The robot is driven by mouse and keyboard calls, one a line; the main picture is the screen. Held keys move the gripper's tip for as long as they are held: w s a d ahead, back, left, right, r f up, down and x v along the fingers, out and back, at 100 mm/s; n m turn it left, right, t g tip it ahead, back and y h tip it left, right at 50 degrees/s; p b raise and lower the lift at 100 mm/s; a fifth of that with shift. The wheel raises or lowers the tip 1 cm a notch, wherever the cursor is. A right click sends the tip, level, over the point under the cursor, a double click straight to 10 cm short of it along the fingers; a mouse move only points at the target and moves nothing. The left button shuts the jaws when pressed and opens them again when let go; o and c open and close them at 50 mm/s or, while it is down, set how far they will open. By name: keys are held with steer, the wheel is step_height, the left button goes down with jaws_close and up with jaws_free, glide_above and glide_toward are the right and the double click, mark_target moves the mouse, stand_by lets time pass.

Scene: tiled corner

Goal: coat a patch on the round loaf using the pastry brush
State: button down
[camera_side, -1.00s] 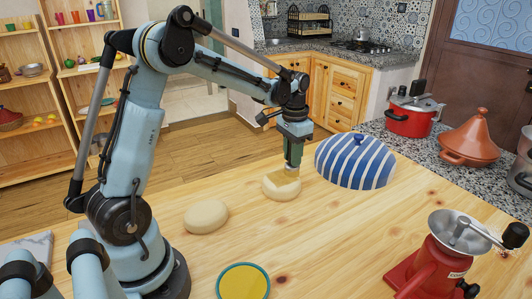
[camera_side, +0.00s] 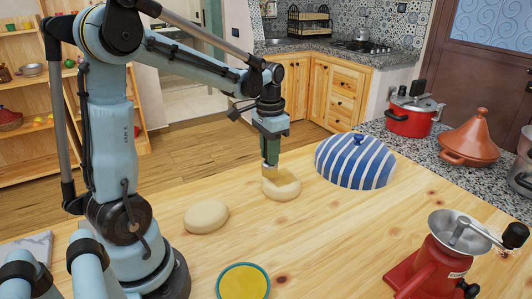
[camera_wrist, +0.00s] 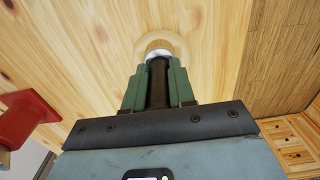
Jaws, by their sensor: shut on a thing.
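The pastry brush (camera_side: 270,172) points straight down, its tan bristles at the left part of the round loaf's top. My gripper (camera_side: 271,145) is shut on the brush's handle, above the loaf. The pale round loaf (camera_side: 285,191) lies on the wooden table; a yellowish tone shows on its top beside the bristles. I cannot tell whether the bristles press on the crust. In the wrist view, the green jaws of my gripper (camera_wrist: 157,88) hold the brush, its white collar and tan bristles (camera_wrist: 158,45) in front of the loaf (camera_wrist: 186,45).
A pale oval loaf (camera_side: 206,216) lies to the left. A blue-rimmed dish of yellow stuff (camera_side: 243,283) is at the front. A blue-and-white striped dome (camera_side: 355,162) stands close on the right. A red grinder (camera_side: 440,262) is front right. The table between them is clear.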

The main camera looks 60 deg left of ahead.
steer(key=shift+r, duration=2.6)
